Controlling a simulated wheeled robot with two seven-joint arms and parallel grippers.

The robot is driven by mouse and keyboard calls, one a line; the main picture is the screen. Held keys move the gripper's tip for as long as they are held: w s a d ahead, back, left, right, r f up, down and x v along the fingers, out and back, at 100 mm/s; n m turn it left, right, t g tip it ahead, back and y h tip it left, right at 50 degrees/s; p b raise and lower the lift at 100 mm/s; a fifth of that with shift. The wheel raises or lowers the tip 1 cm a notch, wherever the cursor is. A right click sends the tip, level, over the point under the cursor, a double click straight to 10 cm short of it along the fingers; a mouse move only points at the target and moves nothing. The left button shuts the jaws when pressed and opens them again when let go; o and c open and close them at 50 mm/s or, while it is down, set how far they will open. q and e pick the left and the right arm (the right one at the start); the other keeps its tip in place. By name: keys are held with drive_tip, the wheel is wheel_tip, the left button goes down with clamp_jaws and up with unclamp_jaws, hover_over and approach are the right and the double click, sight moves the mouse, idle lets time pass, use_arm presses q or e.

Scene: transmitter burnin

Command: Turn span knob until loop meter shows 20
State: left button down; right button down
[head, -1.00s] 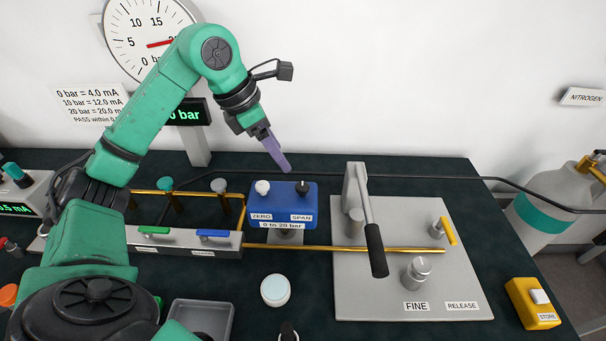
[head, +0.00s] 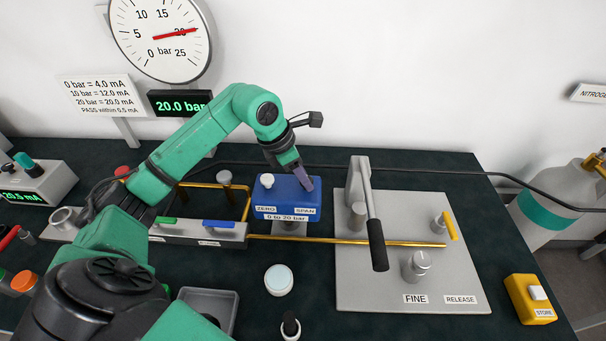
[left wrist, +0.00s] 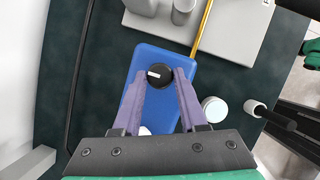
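The blue transmitter (head: 286,200) bears a white ZERO knob (head: 267,180) and the SPAN knob, which my left gripper hides in the head view. In the left wrist view the black SPAN knob (left wrist: 159,75) with a white mark sits between the purple fingertips of my left gripper (left wrist: 158,73). The left gripper (head: 304,182) is open, one finger on each side of the knob; any gap is too small to judge. The loop meter (head: 22,196) at the left edge appears to read 20.5 mA. My right gripper is not in view.
The dial gauge (head: 160,38) points at about 20 bar and the digital display (head: 180,103) reads 20.0 bar. A pump with an upright lever (head: 375,240) stands right of the transmitter. A yellow STORE button box (head: 530,300) sits at the right.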

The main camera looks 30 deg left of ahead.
use_arm(q)
drive_tip(key=shift+n, duration=0.3)
drive_tip(key=shift+d+n+t+y+b, duration=0.1)
drive_tip(key=shift+n+t+y+b, duration=0.5)
drive_tip(key=shift+n, duration=0.6)
drive_tip(key=shift+d+r+n+y+b, duration=0.15)
drive_tip(key=shift+n+y+b, duration=0.4)
drive_tip(key=shift+n, duration=1.35)
drive_tip(key=shift+c, duration=2.2)
unclamp_jaws()
drive_tip(key=shift+s, duration=0.1)
drive_tip(key=d+v, duration=0.1)
drive_tip(key=v, duration=1.3)
drive_tip(key=shift+s+a+r+b, duration=0.15)
drive_tip(key=shift+s+a+b, duration=0.05)
drive_tip(key=shift+a+b, duration=0.2)
